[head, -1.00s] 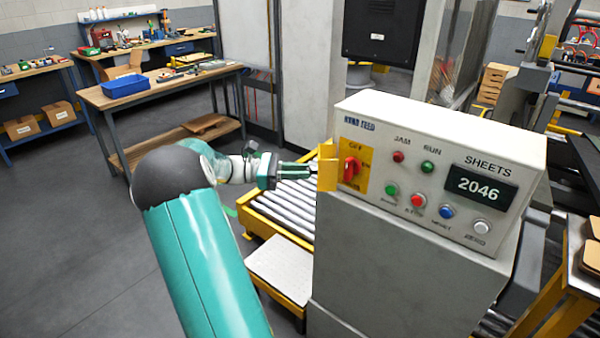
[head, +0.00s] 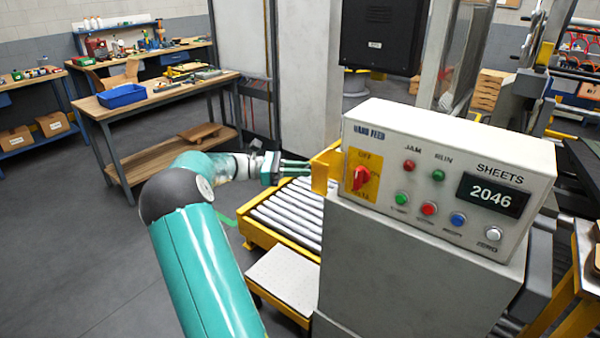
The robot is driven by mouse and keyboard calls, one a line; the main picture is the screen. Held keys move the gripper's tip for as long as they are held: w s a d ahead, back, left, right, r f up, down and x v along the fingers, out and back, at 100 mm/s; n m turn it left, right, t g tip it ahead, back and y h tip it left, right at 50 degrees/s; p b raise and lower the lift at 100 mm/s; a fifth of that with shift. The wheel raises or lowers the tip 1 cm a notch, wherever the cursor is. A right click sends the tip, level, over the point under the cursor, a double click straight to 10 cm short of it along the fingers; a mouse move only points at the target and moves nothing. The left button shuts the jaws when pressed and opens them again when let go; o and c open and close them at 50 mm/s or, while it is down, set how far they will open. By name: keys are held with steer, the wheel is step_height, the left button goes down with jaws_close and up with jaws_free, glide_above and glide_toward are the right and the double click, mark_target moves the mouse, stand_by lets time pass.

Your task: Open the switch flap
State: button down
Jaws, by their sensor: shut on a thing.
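The switch flap (head: 325,169) is a yellow plate at the left edge of the grey control box (head: 450,130). It stands swung out to the left, away from the box face. The red rotary switch (head: 360,178) on its yellow plate is uncovered beside it. My gripper (head: 308,168) reaches in from the left and is shut on the flap at its left side. The fingertips are small and partly hidden by the flap.
The box face carries several coloured buttons and a counter display (head: 492,195) reading 2046. A roller conveyor (head: 285,215) lies behind and below my gripper. A workbench (head: 160,95) with a blue tray (head: 122,95) stands at the back left. The floor at left is clear.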

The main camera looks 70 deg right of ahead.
steer(key=shift+s+d, duration=0.15)
steer(key=shift+d, duration=0.3)
steer(key=c, duration=1.2)
jaws_free()
steer(key=shift+s, duration=0.1)
steer(key=shift+c, duration=0.2)
steer(key=shift+w, duration=0.25)
steer(key=v, duration=1.3)
steer(key=shift+w+a, duration=0.2)
steer(key=shift+w, duration=0.15)
